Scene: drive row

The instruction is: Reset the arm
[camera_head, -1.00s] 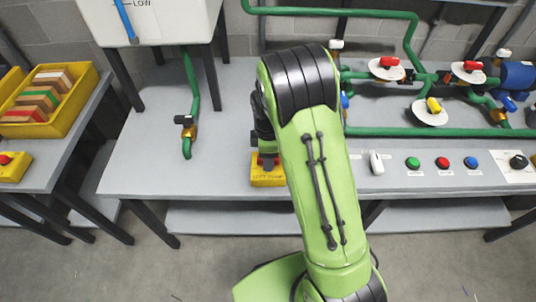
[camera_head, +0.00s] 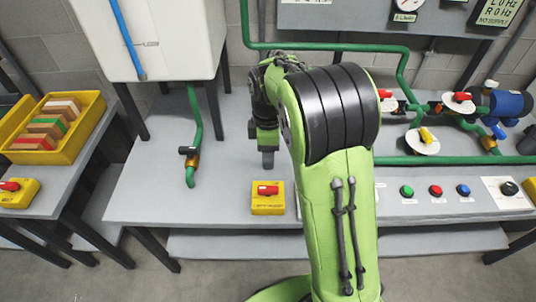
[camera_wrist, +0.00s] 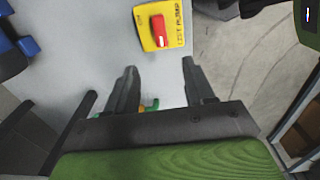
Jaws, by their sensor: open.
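My green arm rises through the middle of the head view, with my gripper (camera_head: 267,158) hanging above the grey bench (camera_head: 225,165). In the wrist view my gripper (camera_wrist: 160,82) shows two dark fingers apart with nothing between them. A yellow box with a red switch handle (camera_head: 268,197) sits near the bench's front edge, just in front of the gripper and apart from it. The same yellow box with the red handle (camera_wrist: 158,27) lies beyond the fingertips in the wrist view.
A white tank (camera_head: 150,40) on legs and a green pipe with a valve (camera_head: 192,155) stand left. A yellow crate of blocks (camera_head: 58,128) is on the left table. Push buttons (camera_head: 435,190) and green pipes with valve handles (camera_head: 427,135) are right, partly hidden by my arm.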

